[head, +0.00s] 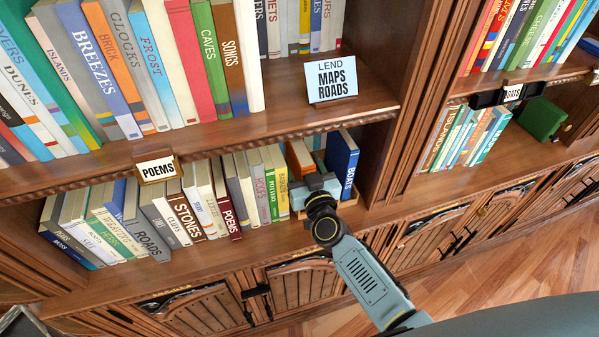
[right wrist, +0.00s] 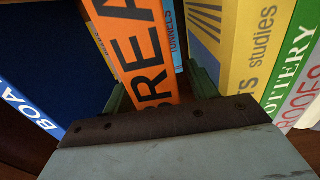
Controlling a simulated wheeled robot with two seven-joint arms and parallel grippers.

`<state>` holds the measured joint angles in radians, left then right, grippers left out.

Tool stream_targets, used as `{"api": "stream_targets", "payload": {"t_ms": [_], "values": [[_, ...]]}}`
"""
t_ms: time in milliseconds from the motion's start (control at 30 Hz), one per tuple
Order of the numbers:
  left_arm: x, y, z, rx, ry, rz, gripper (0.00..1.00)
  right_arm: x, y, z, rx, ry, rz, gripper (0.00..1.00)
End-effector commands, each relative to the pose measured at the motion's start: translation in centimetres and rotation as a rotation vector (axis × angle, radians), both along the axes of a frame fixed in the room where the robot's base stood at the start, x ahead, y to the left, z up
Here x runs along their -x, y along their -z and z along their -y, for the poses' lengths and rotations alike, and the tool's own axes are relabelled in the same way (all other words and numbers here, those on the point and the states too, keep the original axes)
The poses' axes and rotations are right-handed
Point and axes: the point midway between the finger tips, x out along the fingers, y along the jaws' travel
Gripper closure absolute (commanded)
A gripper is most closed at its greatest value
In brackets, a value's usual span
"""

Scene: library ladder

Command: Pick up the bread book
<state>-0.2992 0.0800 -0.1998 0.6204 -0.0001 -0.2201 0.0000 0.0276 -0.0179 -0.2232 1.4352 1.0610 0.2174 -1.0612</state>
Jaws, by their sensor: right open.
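The bread book is orange with black lettering, of which "BREA" shows in the right wrist view (right wrist: 136,45). In the head view the bread book (head: 299,156) stands on the lower shelf, its lower part hidden behind my right gripper (head: 312,190). In the right wrist view my right gripper (right wrist: 158,92) is open, with one green finger on each side of the orange spine. The book is between the fingers, with a gap at least on the right side. The lowest part of the spine is hidden by the gripper body. My left gripper is not in view.
A blue book (head: 341,165) stands close on the right of the bread book; a yellow book (right wrist: 240,45) stands on the left in the head view. A thin blue "Tunnels" book (right wrist: 173,40) is beside it. The upper shelf (head: 280,90), with a "Lend Maps Roads" sign (head: 331,80), overhangs.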

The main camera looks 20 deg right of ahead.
Motion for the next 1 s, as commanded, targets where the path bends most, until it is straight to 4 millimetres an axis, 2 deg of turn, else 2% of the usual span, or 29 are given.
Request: {"api": "stream_targets", "payload": {"t_ms": [100,367,800,1000], "values": [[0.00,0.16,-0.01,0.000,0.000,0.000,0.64,-0.93,0.04,-0.02,0.002,0.000,0.000,0.42],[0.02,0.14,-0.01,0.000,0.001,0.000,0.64,-1.05,0.00,-0.02,0.001,0.000,0.000,0.43],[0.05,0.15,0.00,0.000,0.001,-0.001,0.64,-1.01,0.01,-0.01,0.001,0.000,0.000,1.00],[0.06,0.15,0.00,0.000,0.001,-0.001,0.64,-1.01,0.02,-0.01,0.001,0.000,-0.001,1.00]]}}
